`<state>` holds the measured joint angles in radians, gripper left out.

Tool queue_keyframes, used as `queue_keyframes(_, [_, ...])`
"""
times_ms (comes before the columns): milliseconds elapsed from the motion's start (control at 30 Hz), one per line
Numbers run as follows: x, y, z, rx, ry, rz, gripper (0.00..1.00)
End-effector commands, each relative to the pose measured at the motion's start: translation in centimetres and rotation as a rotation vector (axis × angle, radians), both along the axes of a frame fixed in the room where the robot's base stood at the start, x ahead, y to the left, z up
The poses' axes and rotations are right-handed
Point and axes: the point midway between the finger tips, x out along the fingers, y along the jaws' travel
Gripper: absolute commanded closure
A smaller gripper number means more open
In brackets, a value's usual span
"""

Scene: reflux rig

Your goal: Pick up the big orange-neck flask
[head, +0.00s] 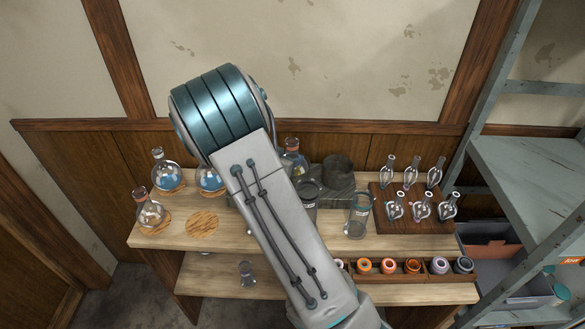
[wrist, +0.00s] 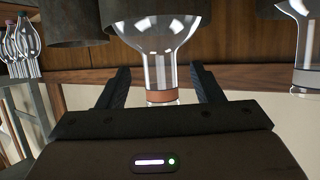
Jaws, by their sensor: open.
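The big orange-neck flask (wrist: 160,45) is clear glass with an orange band (wrist: 162,97) around its neck. The wrist view is upside down, so its round body shows above and its neck points down the picture. My gripper (wrist: 159,72) is open, with one dark finger on each side of the flask, around its neck, apart from the glass. In the head view my arm hides the gripper. A flask with an orange-brown neck (head: 292,146) shows just behind my arm there; I cannot tell whether it is the same one.
Round flasks stand on the bench's left (head: 150,212), some with blue liquid. A dark pot (head: 337,170) and a glass jar (head: 359,215) stand right of my arm. Small glassware fills a wooden rack (head: 388,222). A row of coloured rings (head: 388,266) lies below. Grey shelving (head: 520,165) is at right.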

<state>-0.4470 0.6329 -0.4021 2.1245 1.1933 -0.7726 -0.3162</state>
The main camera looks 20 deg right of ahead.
Motion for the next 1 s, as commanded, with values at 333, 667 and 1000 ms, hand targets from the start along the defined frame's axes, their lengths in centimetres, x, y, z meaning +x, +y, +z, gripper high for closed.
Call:
queue_keyframes(333, [2.1,-2.5,-1.0,0.000,0.002,-0.001,0.40])
queue_keyframes(667, [3.5,-4.0,-2.0,0.001,0.000,0.000,0.40])
queue_keyframes(1000, [3.5,-4.0,-2.0,0.002,0.000,0.001,0.96])
